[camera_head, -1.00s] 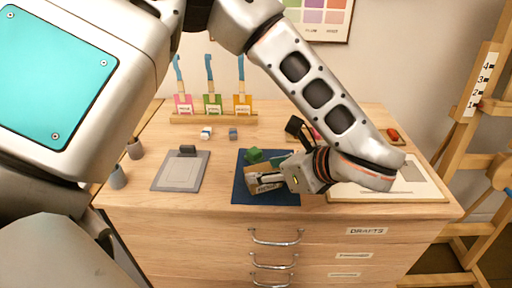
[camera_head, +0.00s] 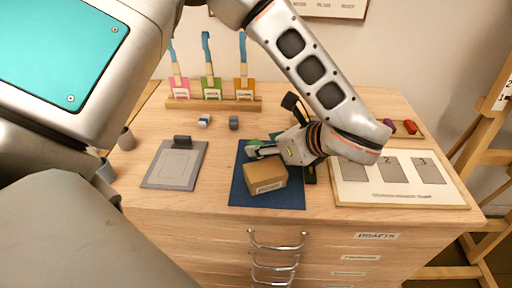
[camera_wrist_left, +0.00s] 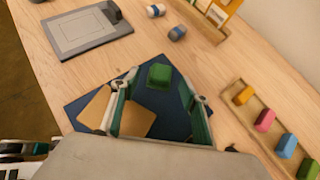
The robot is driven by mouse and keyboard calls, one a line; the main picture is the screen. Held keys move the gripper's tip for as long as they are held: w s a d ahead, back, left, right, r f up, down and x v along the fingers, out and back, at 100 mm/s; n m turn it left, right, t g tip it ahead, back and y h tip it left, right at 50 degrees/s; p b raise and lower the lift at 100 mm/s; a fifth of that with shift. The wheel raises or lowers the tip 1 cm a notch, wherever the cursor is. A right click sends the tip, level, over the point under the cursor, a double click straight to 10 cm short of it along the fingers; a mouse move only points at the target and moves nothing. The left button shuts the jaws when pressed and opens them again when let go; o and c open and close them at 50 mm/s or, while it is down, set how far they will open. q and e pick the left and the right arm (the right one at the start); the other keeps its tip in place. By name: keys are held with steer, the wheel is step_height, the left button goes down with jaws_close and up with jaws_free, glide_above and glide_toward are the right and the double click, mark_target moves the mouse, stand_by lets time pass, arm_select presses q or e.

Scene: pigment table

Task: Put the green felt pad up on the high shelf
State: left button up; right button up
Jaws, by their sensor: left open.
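The green felt pad (camera_head: 254,142) looks like a small green block on the far part of a dark blue mat (camera_head: 238,192). In the left wrist view the pad (camera_wrist_left: 159,76) lies just beyond the fingertips, roughly midway between them. My left gripper (camera_head: 262,147) is open and low over the mat, close to the pad, and partly hides it in the head view. In the left wrist view its green-lined fingers (camera_wrist_left: 158,104) are spread with nothing held between them. My right gripper is out of view. I cannot make out a high shelf.
A cardboard box (camera_head: 266,176) sits on the mat, nearer than the pad. A grey framed plate (camera_head: 150,181) lies left, a numbered board (camera_head: 400,200) right. A rack (camera_head: 190,104) of brushes stands behind. A tray (camera_wrist_left: 252,125) holds several coloured blocks.

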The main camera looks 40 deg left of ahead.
arm_select(q)
steer(key=x, duration=0.3)
steer(key=shift+w+a+f, duration=0.15)
steer(key=shift+f, duration=0.3)
steer(key=shift+a+f, duration=0.1)
steer(key=shift+a, duration=0.1)
steer(key=c, duration=0.8)
steer(key=shift+c, duration=0.5)
steer(key=shift+r, duration=0.25)
step_height(320, 180, up, 20)
steer(key=p, duration=0.2)
steer(key=shift+f, duration=0.2)
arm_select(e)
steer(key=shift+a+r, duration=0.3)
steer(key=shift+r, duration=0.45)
